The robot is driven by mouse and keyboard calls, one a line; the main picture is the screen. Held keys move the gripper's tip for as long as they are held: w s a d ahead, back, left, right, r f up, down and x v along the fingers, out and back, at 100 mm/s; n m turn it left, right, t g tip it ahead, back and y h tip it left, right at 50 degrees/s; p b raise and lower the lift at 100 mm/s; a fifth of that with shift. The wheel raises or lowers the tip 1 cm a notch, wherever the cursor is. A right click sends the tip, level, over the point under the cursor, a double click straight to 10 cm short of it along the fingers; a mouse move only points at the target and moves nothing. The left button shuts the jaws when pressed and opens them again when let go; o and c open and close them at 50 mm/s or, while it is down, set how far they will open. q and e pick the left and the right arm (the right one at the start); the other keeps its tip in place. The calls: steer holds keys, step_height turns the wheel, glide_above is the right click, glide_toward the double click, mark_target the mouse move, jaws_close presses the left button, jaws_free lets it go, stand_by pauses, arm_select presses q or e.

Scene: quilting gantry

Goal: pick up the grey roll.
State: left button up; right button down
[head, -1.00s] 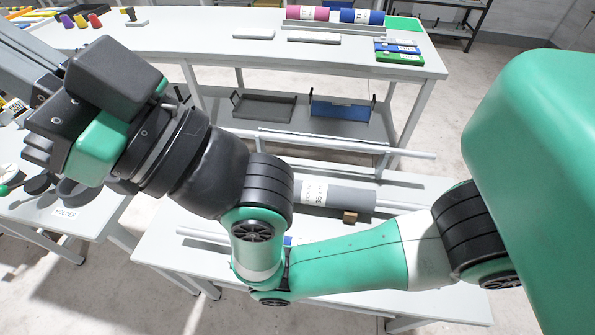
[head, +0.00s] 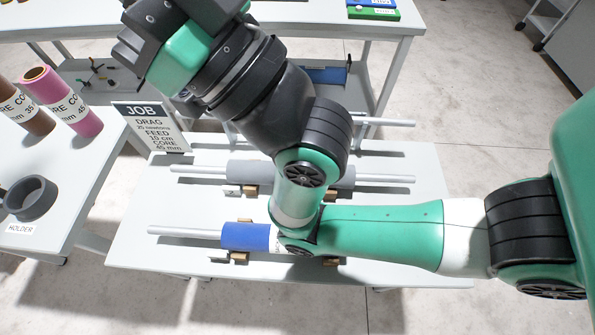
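The grey roll (head: 250,172) lies on its rod, crosswise on the white table, with small wooden blocks at its front. My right arm crosses in front of it and hides its middle and right part. My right gripper (head: 140,45) is at the top, above and left of the roll in the picture and apart from it. It is cut by the frame edge, and its fingers cannot be made out well. My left gripper is not in view.
A blue roll (head: 245,237) on a rod lies in front of the grey one, partly behind my arm. A JOB sign (head: 155,128) stands at the table's back left. A side table holds pink (head: 62,100) and brown (head: 25,110) rolls and a dark ring (head: 30,198). The table's left front is clear.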

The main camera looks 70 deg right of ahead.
steer(key=c, duration=1.6)
jaws_free()
jaws_free()
